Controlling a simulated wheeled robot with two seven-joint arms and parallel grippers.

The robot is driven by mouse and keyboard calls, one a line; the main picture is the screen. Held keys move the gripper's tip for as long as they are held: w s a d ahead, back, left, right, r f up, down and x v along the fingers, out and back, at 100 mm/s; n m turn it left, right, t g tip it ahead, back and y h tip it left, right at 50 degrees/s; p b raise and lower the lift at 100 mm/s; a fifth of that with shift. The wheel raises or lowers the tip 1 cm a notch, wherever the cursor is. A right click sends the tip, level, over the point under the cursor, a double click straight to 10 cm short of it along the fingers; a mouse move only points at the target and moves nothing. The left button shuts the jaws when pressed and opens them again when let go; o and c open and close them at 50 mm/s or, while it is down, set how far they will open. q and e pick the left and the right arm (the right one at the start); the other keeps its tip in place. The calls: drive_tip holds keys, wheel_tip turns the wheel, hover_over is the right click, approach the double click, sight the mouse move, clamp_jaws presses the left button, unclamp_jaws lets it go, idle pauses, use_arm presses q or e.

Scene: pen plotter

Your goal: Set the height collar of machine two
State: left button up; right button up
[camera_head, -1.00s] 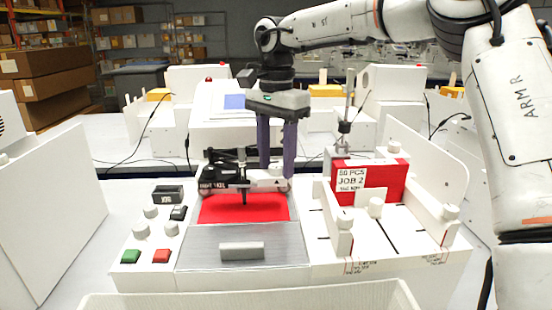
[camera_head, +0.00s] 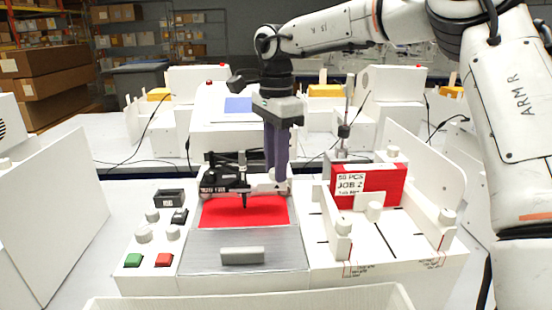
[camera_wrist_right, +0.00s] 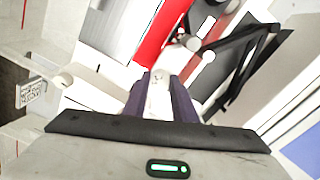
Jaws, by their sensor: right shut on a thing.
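The plotter in front has a black pen carriage (camera_head: 225,180) above a red sheet (camera_head: 240,210). My right gripper (camera_head: 276,185) reaches down to the carriage's right end, its purple fingers close together. In the right wrist view, the fingers (camera_wrist_right: 160,95) are shut on a small white knob (camera_wrist_right: 158,88) beside the carriage. In the head view the fingers largely hide this knob. I cannot tell whether it is the height collar. A thin upright rod with a dark collar (camera_head: 343,131) stands behind the red block at right. My left gripper is out of view.
A red block labelled JOB 2 (camera_head: 385,184) sits between white guides on the right. Green (camera_head: 133,260) and red (camera_head: 164,260) buttons and several knobs are at left. A white bin (camera_head: 250,300) is at the front edge. Similar machines stand behind.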

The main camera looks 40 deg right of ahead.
drive_tip(key=m, duration=0.3)
drive_tip(key=shift+m+p, duration=0.3)
drive_tip(key=shift+p, duration=0.05)
drive_tip(key=m, duration=0.4)
drive_tip(key=shift+m, duration=0.3)
drive_tip(key=o, duration=1)
drive_tip(key=shift+o, duration=0.2)
wheel_tip(320, 180, up, 10)
drive_tip(key=p, duration=0.1)
drive_tip(key=shift+r, duration=0.2)
